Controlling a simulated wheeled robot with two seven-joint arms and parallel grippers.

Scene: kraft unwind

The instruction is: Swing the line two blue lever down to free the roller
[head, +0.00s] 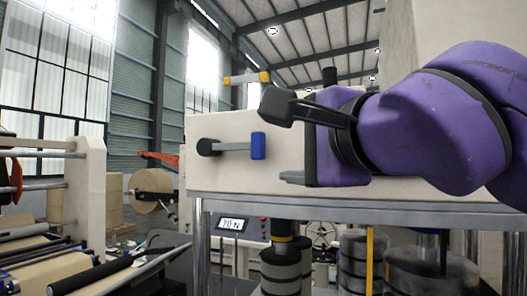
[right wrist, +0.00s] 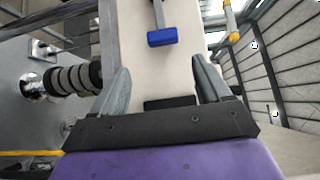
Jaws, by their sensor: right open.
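The blue lever (head: 258,146) is on the front of a cream machine housing (head: 285,125). Its grey arm lies about level, from a dark round pivot (head: 207,147) on the left to the blue handle on the right. My right gripper (head: 285,142) is open, just right of the handle, its two fingers spread one above the other. In the right wrist view the blue handle (right wrist: 162,37) lies ahead of the open fingers (right wrist: 163,80), roughly between their lines, with a visible gap and nothing held. My left gripper is not in view.
A yellow-ended lever (head: 246,78) stands above the housing; it also shows in the right wrist view (right wrist: 231,22). Below are a small display panel (head: 233,224) and stacked dark and grey cylinders (head: 281,268). A brown paper roll (head: 152,195) and a roller frame stand left.

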